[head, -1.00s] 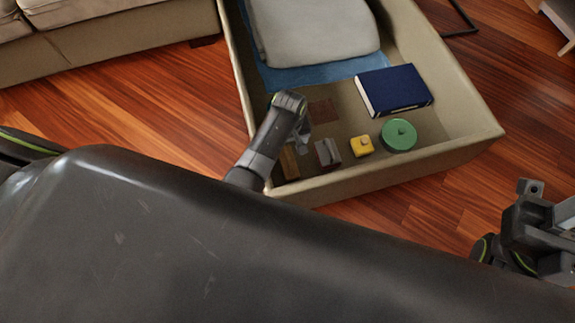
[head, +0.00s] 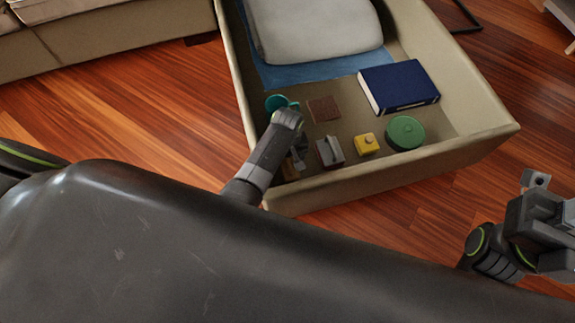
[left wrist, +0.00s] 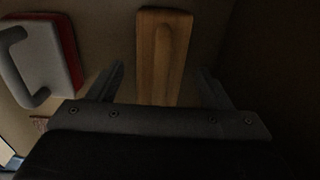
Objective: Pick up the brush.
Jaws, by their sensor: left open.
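A long wooden piece that looks like the brush (left wrist: 166,40) lies in the drawer's front left corner. It shows in part below my arm in the head view (head: 289,171). In the left wrist view my left gripper (left wrist: 163,70) is open, with one finger on each side of the wooden piece and visible gaps to both. In the head view my left gripper (head: 297,163) points down into the drawer and is mostly hidden by its own wrist. My right gripper (head: 545,232) is at the right edge, outside the drawer; its jaws are unclear.
The open drawer (head: 400,171) also holds a grey-handled block (head: 330,150), a yellow block (head: 367,144), a green round thing (head: 405,133), a brown square (head: 323,108), a teal cup (head: 278,103), a blue book (head: 400,86) and folded cloth (head: 315,30). The handled block is close beside the wooden piece.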

